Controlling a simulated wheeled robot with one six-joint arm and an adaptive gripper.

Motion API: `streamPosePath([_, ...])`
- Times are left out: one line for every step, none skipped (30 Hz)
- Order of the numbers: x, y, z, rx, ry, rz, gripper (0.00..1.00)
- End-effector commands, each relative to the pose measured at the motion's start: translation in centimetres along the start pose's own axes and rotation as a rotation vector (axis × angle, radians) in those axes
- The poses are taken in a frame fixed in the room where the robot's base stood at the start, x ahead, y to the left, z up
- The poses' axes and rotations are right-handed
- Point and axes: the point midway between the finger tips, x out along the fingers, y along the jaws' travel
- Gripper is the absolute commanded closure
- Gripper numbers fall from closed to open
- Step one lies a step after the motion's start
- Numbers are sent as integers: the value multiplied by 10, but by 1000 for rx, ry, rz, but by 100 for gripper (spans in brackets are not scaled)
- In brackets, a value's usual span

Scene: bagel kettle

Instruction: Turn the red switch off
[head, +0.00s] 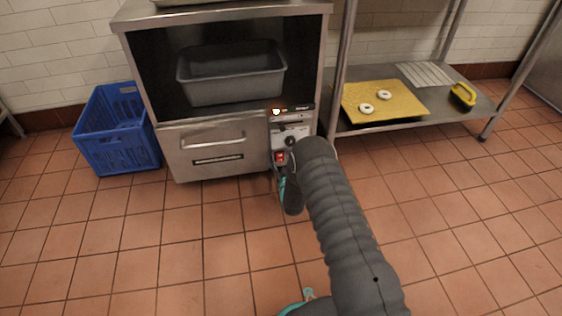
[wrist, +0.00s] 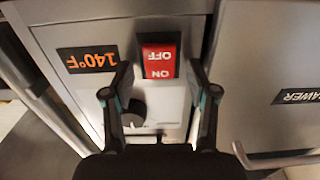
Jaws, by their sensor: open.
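The red switch (head: 280,156) is on the control panel of the steel cabinet (head: 215,150), low on its right side. In the wrist view the red rocker switch (wrist: 161,57) appears upside down, with OFF on its upper half and ON on its lower half. The ON half looks brighter; I cannot tell for sure which half is pressed in. My gripper (wrist: 160,82) is open and empty, with its two fingers spread to either side of the switch's line. No contact with the switch shows. In the head view my arm hides most of the gripper.
A dark knob (wrist: 133,112) and a 140°F display (wrist: 87,60) are near the switch. A drawer handle (head: 212,140) juts out to the left. A blue crate (head: 120,150) stands left of the cabinet; a steel shelf (head: 400,128) stands right. The tiled floor in front is clear.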

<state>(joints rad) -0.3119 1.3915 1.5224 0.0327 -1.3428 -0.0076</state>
Motion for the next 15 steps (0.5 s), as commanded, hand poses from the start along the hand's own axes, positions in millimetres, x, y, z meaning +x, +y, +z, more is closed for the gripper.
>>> streamPosePath([1, 0, 0, 0, 0, 0, 42])
streamPosePath([1, 0, 0, 0, 0, 0, 42])
streamPosePath([1, 0, 0, 0, 0, 0, 42])
streamPosePath([1, 0, 0, 0, 0, 0, 42])
streamPosePath([1, 0, 0, 0, 0, 0, 42])
streamPosePath([1, 0, 0, 0, 0, 0, 42])
streamPosePath([1, 0, 0, 0, 0, 0, 42])
streamPosePath([1, 0, 0, 0, 0, 0, 42])
streamPosePath([1, 0, 0, 0, 0, 0, 52])
streamPosePath([1, 0, 0, 0, 0, 0, 59])
streamPosePath([1, 0, 0, 0, 0, 0, 67])
streamPosePath([1, 0, 0, 0, 0, 0, 77])
streamPosePath([1, 0, 0, 0, 0, 0, 84])
streamPosePath([1, 0, 0, 0, 0, 0, 92])
streamPosePath([1, 0, 0, 0, 0, 0, 100])
